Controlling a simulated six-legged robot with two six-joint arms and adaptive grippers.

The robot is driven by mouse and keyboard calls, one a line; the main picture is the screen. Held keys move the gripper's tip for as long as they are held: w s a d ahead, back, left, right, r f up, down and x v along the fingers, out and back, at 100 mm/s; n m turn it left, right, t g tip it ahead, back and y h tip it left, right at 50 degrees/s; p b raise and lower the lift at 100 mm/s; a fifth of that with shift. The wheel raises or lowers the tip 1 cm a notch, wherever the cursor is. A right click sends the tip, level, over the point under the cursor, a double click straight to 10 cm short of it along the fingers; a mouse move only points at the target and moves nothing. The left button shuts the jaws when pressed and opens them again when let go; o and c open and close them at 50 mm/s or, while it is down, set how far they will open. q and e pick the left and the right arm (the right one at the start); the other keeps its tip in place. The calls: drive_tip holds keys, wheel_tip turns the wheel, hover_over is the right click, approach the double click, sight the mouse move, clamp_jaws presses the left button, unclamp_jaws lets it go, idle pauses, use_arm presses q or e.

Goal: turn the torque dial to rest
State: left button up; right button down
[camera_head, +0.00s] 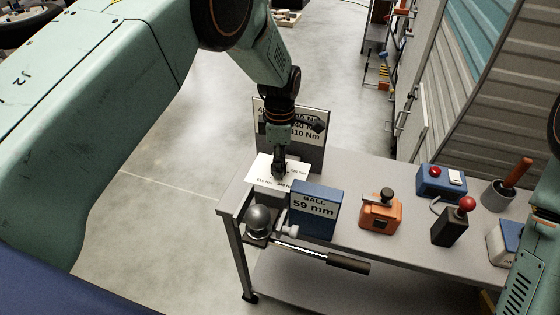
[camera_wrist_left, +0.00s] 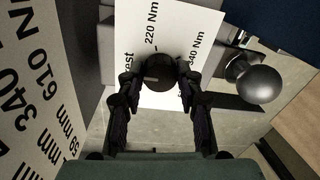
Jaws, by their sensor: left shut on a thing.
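The torque dial's dark round knob (camera_wrist_left: 160,72) sits over a white card (camera_wrist_left: 196,30) printed "220 Nm", "340 Nm" and a partly covered "rest". A pale pointer mark on the knob is too faint to read surely. My left gripper (camera_wrist_left: 160,85) is shut on the knob, one finger on each side. In the head view the left gripper (camera_head: 279,168) reaches straight down onto the white card (camera_head: 262,172), and the knob is hidden by the fingers. My right gripper is out of view.
A grey ball (camera_head: 258,218) and a black-handled bar (camera_head: 320,255) are at the bench's front. A blue "BALL 59 mm" block (camera_head: 316,212) stands close right of the gripper, a lettered board (camera_head: 310,150) behind. An orange box (camera_head: 381,212) and a red-knobbed lever (camera_head: 455,222) are farther right.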

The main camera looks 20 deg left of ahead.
use_arm(q)
drive_tip(key=shift+s+f, duration=0.25)
drive_tip(key=o, duration=1.2)
drive_tip(key=shift+w+a, duration=0.1)
drive_tip(key=shift+w, duration=0.05)
drive_tip(key=shift+r, duration=0.1)
drive_tip(key=shift+r, duration=0.1)
drive_tip(key=shift+w+r, duration=0.1)
drive_tip(key=shift+r, duration=0.2)
drive_tip(key=r, duration=1.1)
drive_tip(key=shift+w+r, duration=0.15)
drive_tip(key=shift+w, duration=0.1)
